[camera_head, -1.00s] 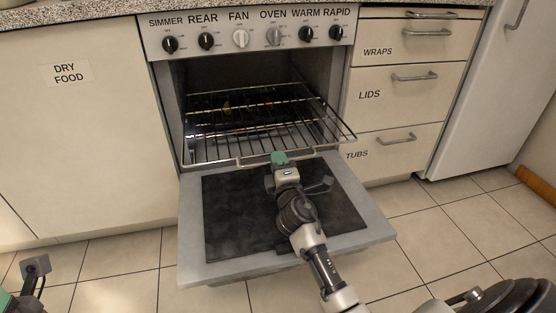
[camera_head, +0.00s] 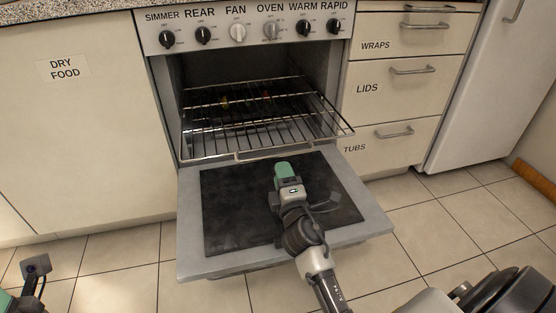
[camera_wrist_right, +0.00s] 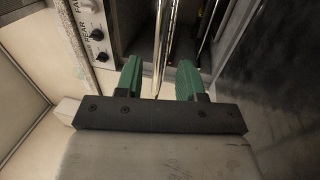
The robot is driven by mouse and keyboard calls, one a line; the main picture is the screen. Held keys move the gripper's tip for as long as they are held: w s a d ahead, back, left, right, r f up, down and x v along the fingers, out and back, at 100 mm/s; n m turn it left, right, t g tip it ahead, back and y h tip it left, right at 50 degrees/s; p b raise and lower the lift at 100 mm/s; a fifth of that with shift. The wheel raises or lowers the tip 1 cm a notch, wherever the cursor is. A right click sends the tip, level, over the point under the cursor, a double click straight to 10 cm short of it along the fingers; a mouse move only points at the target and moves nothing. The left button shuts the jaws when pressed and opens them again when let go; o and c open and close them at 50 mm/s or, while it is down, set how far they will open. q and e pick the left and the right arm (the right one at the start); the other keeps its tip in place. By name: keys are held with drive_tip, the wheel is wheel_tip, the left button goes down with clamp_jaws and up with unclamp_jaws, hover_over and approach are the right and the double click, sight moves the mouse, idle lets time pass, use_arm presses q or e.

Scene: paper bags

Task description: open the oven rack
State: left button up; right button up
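The oven rack (camera_head: 238,155) is a wire grid that sticks out of the oven cavity over the lowered oven door (camera_head: 190,245). My right gripper (camera_head: 284,167) has green fingers and is just in front of the rack's front edge, above the door's dark inner panel. A small gap shows between it and the rack in the head view. In the right wrist view the right gripper (camera_wrist_right: 160,76) is open, with its two fingers apart. Rack wires (camera_wrist_right: 163,35) show between and beyond them. Part of my left arm shows at the bottom left; its fingers are not clear.
The oven's knob panel (camera_head: 185,36) is above the cavity. Drawers (camera_head: 400,105) stand shut to its right, and a cabinet door (camera_head: 85,140) is shut to its left. Small coloured items inside the oven are unclear. The tiled floor (camera_head: 440,220) is free on the right.

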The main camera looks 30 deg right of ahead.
drive_tip(key=v, duration=0.4)
drive_tip(key=shift+s+a, duration=0.1)
drive_tip(key=shift+s, duration=0.05)
